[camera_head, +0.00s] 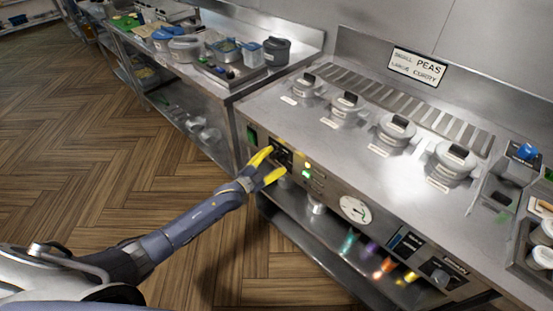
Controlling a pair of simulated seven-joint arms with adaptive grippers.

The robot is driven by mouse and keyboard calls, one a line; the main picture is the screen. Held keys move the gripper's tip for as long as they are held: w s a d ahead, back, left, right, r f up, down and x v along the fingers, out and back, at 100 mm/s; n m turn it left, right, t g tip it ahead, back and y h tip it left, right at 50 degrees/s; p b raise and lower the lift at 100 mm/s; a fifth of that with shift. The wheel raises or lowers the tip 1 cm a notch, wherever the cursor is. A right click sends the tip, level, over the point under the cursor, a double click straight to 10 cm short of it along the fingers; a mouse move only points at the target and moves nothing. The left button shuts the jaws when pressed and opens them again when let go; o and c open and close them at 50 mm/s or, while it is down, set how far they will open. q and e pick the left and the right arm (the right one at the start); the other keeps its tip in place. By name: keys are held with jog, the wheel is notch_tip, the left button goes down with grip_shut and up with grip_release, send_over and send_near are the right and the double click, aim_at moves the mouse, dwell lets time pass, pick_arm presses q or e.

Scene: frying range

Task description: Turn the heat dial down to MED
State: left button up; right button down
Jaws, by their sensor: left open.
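The range's steel front panel carries a dark control (283,154), which looks like the heat dial. It is small and partly hidden by my fingers, so its setting cannot be read. My left gripper (269,168) reaches in from the left with its yellow fingertips spread, at the panel in front of this control. Whether the fingers touch it cannot be told. My right gripper is not in view.
A round white gauge (355,209) and a grey knob (440,277) sit further right on the panel. Several lidded grey pots, one of them here (394,130), stand on the steel top. A sign (417,66) hangs behind. Open floor (110,160) lies left.

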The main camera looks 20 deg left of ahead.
pick_arm(q)
jog(key=shift+x, duration=0.75)
jog(key=c, duration=1.3)
jog(key=shift+n, duration=0.3)
jog(key=shift+c, duration=0.3)
jog(key=n, duration=1)
jog(key=shift+n+g, duration=0.3)
jog(key=shift+n, duration=0.1)
